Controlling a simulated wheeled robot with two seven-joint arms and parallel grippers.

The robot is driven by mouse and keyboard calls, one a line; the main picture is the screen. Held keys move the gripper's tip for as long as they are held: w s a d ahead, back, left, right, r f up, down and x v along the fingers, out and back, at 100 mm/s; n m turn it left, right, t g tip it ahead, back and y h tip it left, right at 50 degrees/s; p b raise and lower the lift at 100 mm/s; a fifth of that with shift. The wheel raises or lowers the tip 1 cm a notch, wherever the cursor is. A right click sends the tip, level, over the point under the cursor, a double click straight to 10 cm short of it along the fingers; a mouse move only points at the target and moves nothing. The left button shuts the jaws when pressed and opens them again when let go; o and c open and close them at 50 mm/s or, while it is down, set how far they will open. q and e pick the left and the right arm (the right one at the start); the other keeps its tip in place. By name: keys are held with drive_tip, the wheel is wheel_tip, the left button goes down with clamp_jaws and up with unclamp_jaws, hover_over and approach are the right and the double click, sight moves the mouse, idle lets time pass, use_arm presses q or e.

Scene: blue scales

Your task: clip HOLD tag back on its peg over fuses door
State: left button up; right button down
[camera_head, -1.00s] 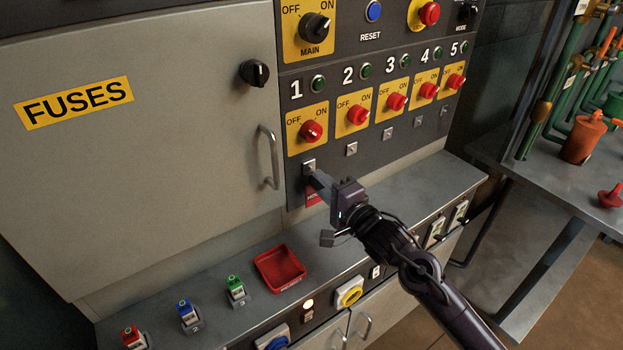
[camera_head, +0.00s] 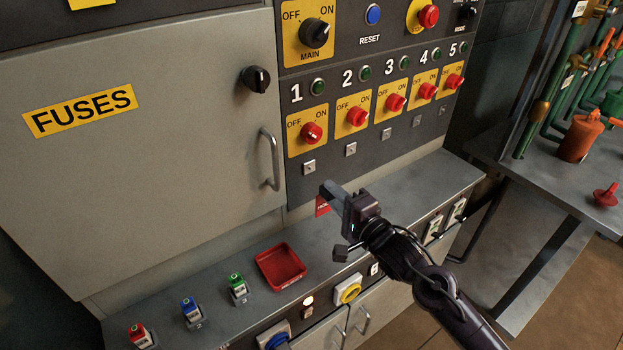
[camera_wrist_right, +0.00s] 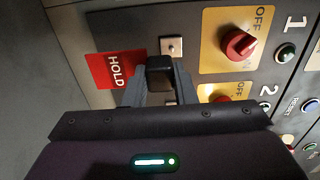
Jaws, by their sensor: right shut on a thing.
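The red HOLD tag (camera_head: 322,206) hangs at the tip of my right gripper (camera_head: 331,190), off the panel's face. In the right wrist view the tag (camera_wrist_right: 114,70) reads HOLD, and the fingers (camera_wrist_right: 160,84) are shut on its dark clip block. The fuses door (camera_head: 150,170) is closed, with a yellow FUSES label and a handle at its right edge. The square metal peg (camera_head: 309,167) under switch 1 is bare; it also shows in the right wrist view (camera_wrist_right: 171,46). No peg over the door can be made out. My left gripper is out of view.
Red switches, a black MAIN knob (camera_head: 315,33) and more square pegs (camera_head: 351,149) line the panel. A red tray (camera_head: 281,267) and several coloured fuses (camera_head: 238,288) sit on the ledge below. A bench with pipes (camera_head: 575,160) stands at the right.

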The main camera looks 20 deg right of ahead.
drive_tip(key=shift+s+d, duration=0.1)
drive_tip(key=shift+s, duration=0.05)
drive_tip(key=s+f+m+t+h, duration=0.1)
drive_tip(key=s+m+h, duration=0.3)
drive_tip(key=s, duration=1.3)
drive_tip(key=shift+s+d+f+h, duration=0.15)
drive_tip(key=shift+s+f+h, duration=0.2)
drive_tip(key=shift+f+h, duration=0.55)
drive_tip(key=shift+r, duration=0.2)
